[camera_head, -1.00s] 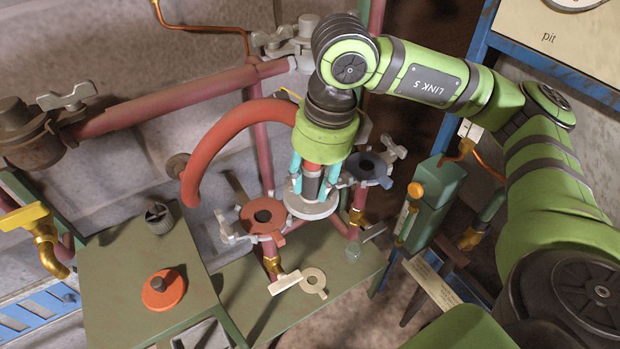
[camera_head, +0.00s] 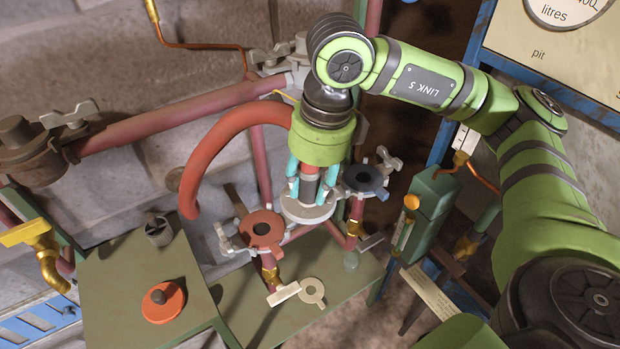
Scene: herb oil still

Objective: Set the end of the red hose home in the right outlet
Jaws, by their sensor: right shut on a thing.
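The red hose (camera_head: 212,146) arches from the wall side up to my right gripper (camera_head: 306,190). The gripper points down and its teal fingers are shut on the hose end, around its dark sleeve. A pale grey flange (camera_head: 307,210) forms the hose's lower end. It hangs between the two outlets in the picture, apart from the right one. The right outlet (camera_head: 365,179) has a dark blue-grey ring with a dark hole and an open-looking clamp beside it. The left outlet (camera_head: 261,229) has an orange-red ring. What lies directly under the flange is hidden. My left gripper is out of view.
A pale ring gasket (camera_head: 312,291) lies on the lower shelf. A green box with a gauge (camera_head: 434,193) and a blue frame stand right of the right outlet.

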